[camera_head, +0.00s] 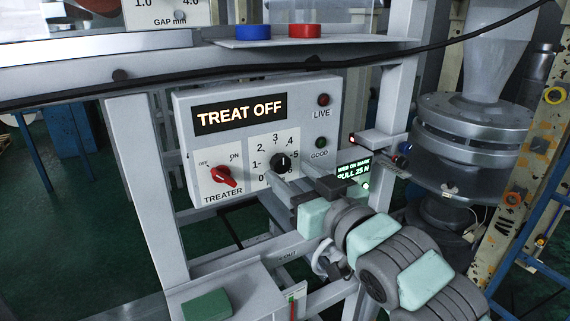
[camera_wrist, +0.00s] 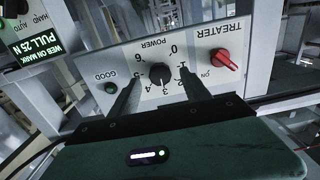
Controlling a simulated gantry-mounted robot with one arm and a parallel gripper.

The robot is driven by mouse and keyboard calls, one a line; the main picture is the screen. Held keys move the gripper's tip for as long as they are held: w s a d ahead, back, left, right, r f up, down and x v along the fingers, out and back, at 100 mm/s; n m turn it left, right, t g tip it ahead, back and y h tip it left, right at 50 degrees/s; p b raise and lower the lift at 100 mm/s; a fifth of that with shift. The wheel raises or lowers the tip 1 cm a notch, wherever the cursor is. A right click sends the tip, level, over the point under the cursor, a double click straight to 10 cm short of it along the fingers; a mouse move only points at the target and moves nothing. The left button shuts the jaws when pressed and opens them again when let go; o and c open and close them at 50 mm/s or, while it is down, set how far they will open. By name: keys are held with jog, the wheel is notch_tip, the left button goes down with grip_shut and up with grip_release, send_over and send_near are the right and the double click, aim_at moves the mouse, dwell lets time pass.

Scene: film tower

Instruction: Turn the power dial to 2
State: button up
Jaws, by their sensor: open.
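The power dial is a small black round knob (camera_head: 280,163) on the grey control box, with a printed scale from 0 to 6 around it. In the wrist view the dial (camera_wrist: 159,74) appears upside down, between my two fingers. I cannot tell for sure which number its pointer marks. My gripper (camera_head: 287,182) is open just in front of the dial, and its fingers partly cover the lower scale in the head view. In the wrist view the fingers of my gripper (camera_wrist: 160,84) stand to either side of the knob, with visible gaps.
A red treater switch (camera_head: 223,176) is left of the dial, under a lit "TREAT OFF" sign (camera_head: 240,114). A red LIVE lamp (camera_head: 323,100) and green GOOD lamp (camera_head: 320,142) are to the right. A lit web display (camera_head: 353,170) is near my wrist.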

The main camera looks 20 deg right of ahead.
aim_at(283, 167)
jog(key=shift+w+a, duration=0.15)
jog(key=shift+w, duration=0.7)
jog(key=shift+w+a, duration=0.1)
jog(key=shift+w, duration=0.7)
jog(key=shift+c, duration=0.2)
grip_shut()
